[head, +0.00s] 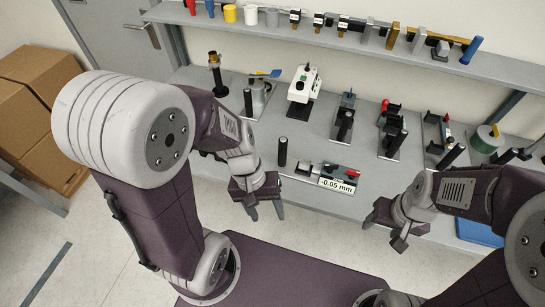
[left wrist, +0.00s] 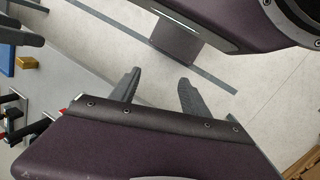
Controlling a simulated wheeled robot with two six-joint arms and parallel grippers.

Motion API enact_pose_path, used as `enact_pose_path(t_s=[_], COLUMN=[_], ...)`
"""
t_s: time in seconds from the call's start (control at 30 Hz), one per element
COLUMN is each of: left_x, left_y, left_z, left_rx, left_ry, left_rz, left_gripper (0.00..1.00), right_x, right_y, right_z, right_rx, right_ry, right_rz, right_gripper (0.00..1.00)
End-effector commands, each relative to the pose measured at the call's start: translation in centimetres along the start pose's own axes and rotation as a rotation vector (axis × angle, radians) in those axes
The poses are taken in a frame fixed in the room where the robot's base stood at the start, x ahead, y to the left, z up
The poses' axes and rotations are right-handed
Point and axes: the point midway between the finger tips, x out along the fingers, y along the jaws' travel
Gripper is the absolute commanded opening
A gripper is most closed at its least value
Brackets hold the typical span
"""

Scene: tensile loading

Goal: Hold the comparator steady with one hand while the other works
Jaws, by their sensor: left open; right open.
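The comparator (head: 316,171) appears to be the low device near the bench's front edge, with a black post at its left end, a red part at its right end and a label reading -0.05 mm. My left gripper (head: 267,212) is open and empty, in front of the bench edge, left of and nearer than the comparator. Its two fingers also show apart in the left wrist view (left wrist: 157,92), with only floor between them. My right gripper (head: 385,232) is open and empty, to the right of and nearer than the comparator. Neither gripper touches it.
Several other fixtures stand along the grey bench (head: 225,160), including a white-and-green device (head: 303,88) and a green roll (head: 487,139). A shelf (head: 340,42) above carries small parts. Cardboard boxes (head: 40,105) are stacked at the left. A blue object (head: 478,231) lies low at the right.

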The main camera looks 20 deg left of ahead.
Motion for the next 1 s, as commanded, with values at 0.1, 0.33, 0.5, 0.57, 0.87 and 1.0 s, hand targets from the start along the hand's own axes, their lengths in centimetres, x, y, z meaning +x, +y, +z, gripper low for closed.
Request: enact_pose_path(t_s=[0.1, 0.33, 0.5, 0.57, 0.87, 1.0], left_x=[0.3, -3.4, -5.0, -4.6, 0.6, 0.5], left_y=[5.5, 13.9, 9.9, 7.0, -2.5, -3.2], left_z=[2.5, -4.3, -15.6, -18.3, -20.8, -20.9], left_rx=[-0.254, -0.863, -1.344, -1.487, -1.890, -1.906], left_ry=[-0.187, -0.385, -0.308, -0.259, -0.195, -0.187], left_rz=[0.246, 0.840, 1.239, 1.322, 1.387, 1.397], left_gripper=[0.54, 0.54, 0.54, 0.54, 0.54, 0.54], right_x=[0.0, 0.0, 0.0, 0.0, 0.0, 0.0], right_y=[0.0, 0.0, 0.0, 0.0, 0.0, 0.0], right_z=[0.0, 0.0, 0.0, 0.0, 0.0, 0.0], right_rx=[0.000, 0.000, 0.000, 0.000, 0.000, 0.000], right_ry=[0.000, 0.000, 0.000, 0.000, 0.000, 0.000], right_rz=[0.000, 0.000, 0.000, 0.000, 0.000, 0.000], right_gripper=[0.58, 0.58, 0.58, 0.58, 0.58, 0.58])
